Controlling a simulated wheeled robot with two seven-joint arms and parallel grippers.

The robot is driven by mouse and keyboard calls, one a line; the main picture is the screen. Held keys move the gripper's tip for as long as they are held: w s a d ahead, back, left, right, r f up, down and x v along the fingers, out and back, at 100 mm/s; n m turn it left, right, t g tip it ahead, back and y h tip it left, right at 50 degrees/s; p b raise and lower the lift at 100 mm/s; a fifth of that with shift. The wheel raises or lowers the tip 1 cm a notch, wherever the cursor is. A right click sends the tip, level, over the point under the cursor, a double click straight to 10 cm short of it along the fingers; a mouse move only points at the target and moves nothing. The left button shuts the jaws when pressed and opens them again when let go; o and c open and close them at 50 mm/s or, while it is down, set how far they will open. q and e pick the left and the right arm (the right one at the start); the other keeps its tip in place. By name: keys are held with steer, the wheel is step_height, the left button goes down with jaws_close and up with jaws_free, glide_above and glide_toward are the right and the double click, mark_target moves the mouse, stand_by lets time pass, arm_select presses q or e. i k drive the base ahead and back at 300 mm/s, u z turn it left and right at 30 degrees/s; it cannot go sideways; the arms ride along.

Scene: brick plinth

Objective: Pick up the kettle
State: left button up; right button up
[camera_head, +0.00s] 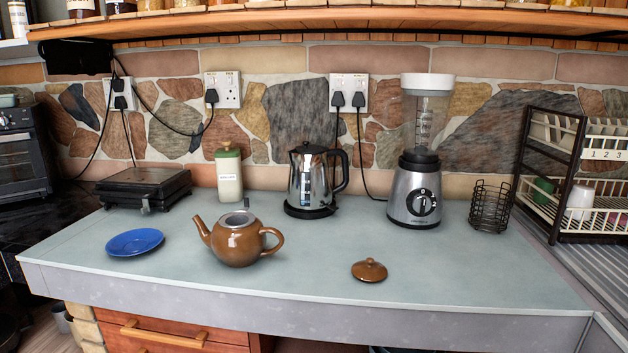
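A shiny metal electric kettle (311,178) with a black lid and black handle stands upright on its black base (310,211) at the back middle of the counter. Its handle is on the right side. A brown teapot (238,245) with no lid on it stands in front and to the left, spout to the left and handle to the right. Its brown lid (369,270) lies on the counter to the right. Neither of my grippers shows in the head view.
A blender (413,190) stands right of the kettle, with a wire basket (490,207) and dish rack (577,170) beyond. A jar (229,174), a black grill (145,187) and a blue saucer (135,242) are to the left. The counter front (450,280) is clear.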

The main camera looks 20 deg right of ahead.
mark_target(309, 188)
steer(key=z, duration=0.5)
steer(key=k, duration=0.6)
steer(key=z, duration=0.35)
steer(key=i, duration=1.3)
steer(key=u, duration=0.7)
